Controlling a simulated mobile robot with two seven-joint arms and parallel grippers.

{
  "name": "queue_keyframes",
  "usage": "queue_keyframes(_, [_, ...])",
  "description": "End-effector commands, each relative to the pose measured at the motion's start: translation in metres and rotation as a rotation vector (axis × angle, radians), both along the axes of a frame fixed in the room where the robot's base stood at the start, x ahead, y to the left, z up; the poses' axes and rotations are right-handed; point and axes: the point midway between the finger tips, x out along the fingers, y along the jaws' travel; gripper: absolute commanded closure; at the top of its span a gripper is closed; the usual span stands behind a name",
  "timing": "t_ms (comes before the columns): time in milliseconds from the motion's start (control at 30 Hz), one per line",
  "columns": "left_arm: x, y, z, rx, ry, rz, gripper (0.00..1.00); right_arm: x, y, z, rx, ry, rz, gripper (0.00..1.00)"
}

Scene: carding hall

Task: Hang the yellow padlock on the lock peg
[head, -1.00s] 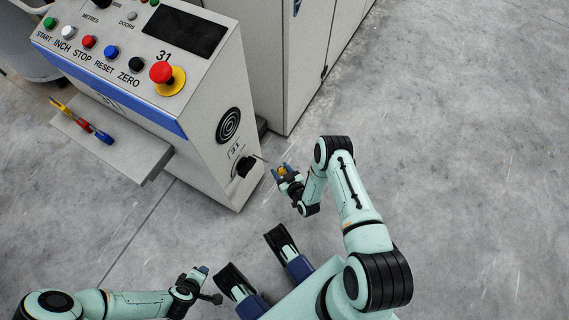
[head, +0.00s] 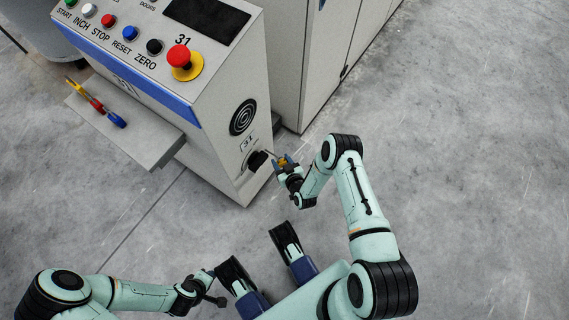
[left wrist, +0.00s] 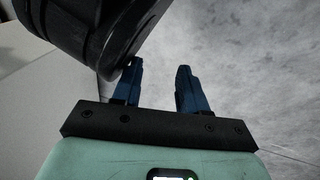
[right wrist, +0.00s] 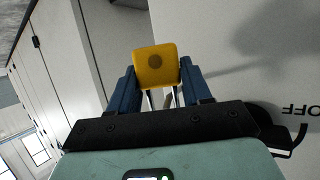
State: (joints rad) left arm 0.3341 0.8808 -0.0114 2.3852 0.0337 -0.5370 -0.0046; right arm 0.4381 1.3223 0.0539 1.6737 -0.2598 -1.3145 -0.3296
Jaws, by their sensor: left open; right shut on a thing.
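My right gripper (head: 286,162) is shut on the yellow padlock (right wrist: 155,66), beside the lower side of the console. In the right wrist view the padlock's body stands out between the fingertips, and its metal shackle shows partly below. In the head view only a bit of the padlock (head: 283,162) shows. A thin lock peg (head: 270,154) sticks out from the black switch (head: 257,160) under the "31" label, close to the gripper. I cannot tell whether the shackle touches the peg. My left gripper (left wrist: 158,88) is open and empty, low and away from the console.
The console (head: 215,135) carries buttons and a red emergency stop (head: 180,57) on top. A side shelf (head: 150,145) holds several coloured tools or tags (head: 97,104). Grey cabinets (head: 310,70) stand behind. The floor to the right is clear.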

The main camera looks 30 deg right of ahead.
Motion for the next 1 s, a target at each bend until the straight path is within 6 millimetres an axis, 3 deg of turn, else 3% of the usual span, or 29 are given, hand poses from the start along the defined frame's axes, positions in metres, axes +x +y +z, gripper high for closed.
queue_keyframes(600, [-0.029, 0.004, -0.023, -0.006, 0.098, 0.008, 0.57, 0.021, 0.009, -0.007, 0.0, -0.001, 0.0, 0.9])
queue_keyframes(1000, [-0.036, 0.005, -0.027, -0.007, 0.121, 0.01, 0.57, 0.025, 0.01, -0.01, 0.0, -0.001, 0.0, 0.9])
